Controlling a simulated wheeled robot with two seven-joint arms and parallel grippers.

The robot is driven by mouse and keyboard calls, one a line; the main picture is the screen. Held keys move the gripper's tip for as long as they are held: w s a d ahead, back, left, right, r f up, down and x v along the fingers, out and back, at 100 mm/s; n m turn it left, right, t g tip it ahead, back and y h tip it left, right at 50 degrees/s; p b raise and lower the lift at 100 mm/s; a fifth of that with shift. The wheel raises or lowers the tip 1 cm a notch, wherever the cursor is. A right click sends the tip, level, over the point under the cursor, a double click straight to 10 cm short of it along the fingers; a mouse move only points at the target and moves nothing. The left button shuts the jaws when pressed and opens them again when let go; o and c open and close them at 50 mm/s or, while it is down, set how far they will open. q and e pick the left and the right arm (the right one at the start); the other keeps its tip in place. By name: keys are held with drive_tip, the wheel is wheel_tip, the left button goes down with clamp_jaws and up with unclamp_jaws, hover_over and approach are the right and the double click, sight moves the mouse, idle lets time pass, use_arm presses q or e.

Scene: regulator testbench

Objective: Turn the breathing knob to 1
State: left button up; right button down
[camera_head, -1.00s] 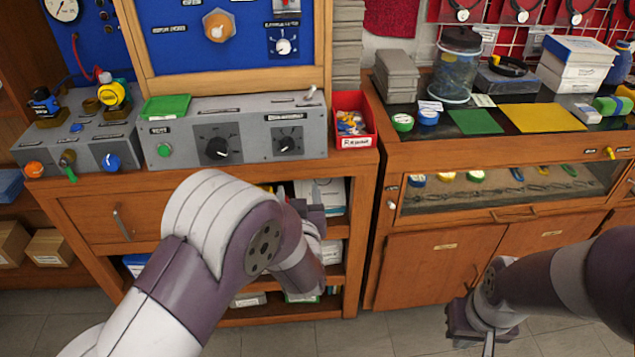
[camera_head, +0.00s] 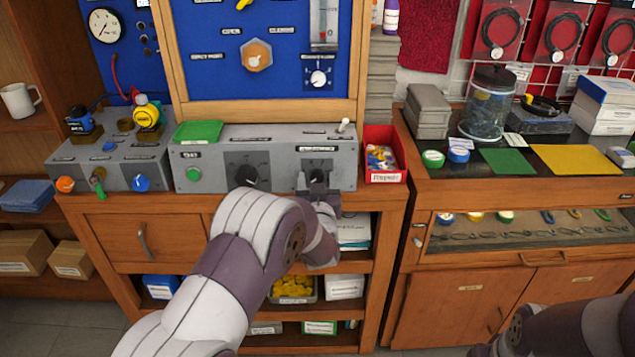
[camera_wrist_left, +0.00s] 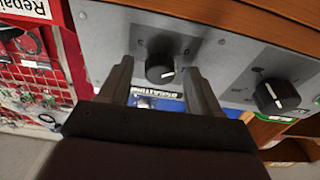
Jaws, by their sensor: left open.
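The breathing knob (camera_wrist_left: 160,68) is a small black dial with a white pointer mark, on the right part of the grey control box (camera_head: 215,180). In the left wrist view it sits between the two fingers of my left gripper (camera_wrist_left: 158,85), which is open. Gaps show on both sides of the knob, so the fingers appear apart from it. In the head view my left gripper (camera_head: 318,188) is at the box's front face and covers most of this knob. The label by the knob is partly readable. My right gripper's fingers are out of view; only part of that arm shows.
A larger black knob (camera_head: 246,178) is left of the breathing knob; it also shows in the wrist view (camera_wrist_left: 276,95). A toggle switch (camera_head: 343,126) stands on the box top. A red bin (camera_head: 384,155) stands close by on the right. A green button (camera_head: 193,174) is at left.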

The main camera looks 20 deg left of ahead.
use_arm(q)
drive_tip(key=c, duration=1)
drive_tip(key=shift+c, duration=0.2)
drive_tip(key=shift+m, duration=0.3)
drive_tip(key=m, duration=0.2)
drive_tip(key=m+h+p, duration=0.1)
drive_tip(key=m, duration=0.2)
drive_tip(key=shift+a+h, duration=0.1)
drive_tip(key=shift+h, duration=0.2)
drive_tip(key=shift+m+h+p, duration=0.5)
drive_tip(key=shift+m+p, duration=0.1)
drive_tip(key=shift+m, duration=2.1)
drive_tip(key=o, duration=1)
drive_tip(key=shift+o, duration=0.2)
